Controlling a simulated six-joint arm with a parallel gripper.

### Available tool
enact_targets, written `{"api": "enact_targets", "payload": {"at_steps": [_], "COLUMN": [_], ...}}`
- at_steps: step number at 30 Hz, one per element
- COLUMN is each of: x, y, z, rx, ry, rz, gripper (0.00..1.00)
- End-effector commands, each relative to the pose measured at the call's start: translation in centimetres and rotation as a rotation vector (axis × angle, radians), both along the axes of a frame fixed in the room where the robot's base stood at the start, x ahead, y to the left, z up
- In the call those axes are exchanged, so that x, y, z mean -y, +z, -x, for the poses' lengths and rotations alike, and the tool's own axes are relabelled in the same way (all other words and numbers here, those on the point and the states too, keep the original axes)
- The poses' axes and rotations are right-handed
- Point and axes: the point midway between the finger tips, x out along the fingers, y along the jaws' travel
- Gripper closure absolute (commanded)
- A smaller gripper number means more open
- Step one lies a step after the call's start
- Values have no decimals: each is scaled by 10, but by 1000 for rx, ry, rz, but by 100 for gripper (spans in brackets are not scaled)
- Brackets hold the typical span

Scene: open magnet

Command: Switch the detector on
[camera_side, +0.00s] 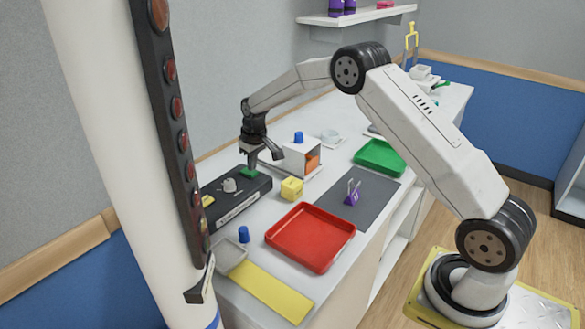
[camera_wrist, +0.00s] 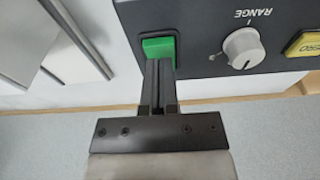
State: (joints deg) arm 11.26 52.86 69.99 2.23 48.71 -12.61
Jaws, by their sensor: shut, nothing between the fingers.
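The detector (camera_side: 236,202) is a long black box on the bench at the left in the side view; its dark panel (camera_wrist: 206,40) fills the top of the wrist view. A green switch (camera_wrist: 158,49) sits on the panel, left of a grey RANGE knob (camera_wrist: 243,48). My gripper (camera_wrist: 159,62) is shut and empty, with its fingertips at the green switch, partly covering it. I cannot tell whether they press it. In the side view my gripper (camera_side: 250,166) points down at the detector's far end, where the green switch (camera_side: 250,173) shows.
A yellow block (camera_side: 291,188) and a white box (camera_side: 302,158) with a blue knob stand close to the detector. A red tray (camera_side: 310,237), a grey mat (camera_side: 372,194) with a purple object, and a green tray (camera_side: 380,156) lie further right. A yellow strip (camera_side: 262,291) lies in front.

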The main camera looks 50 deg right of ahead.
Motion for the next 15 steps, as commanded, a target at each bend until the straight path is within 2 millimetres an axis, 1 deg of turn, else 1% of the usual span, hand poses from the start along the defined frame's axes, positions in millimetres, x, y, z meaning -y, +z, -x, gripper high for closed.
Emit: {"api": "enact_targets", "payload": {"at_steps": [15], "x": [0], "y": [-6], "z": [0], "rx": [-1], "ry": [0], "rz": [0], "gripper": [100]}}
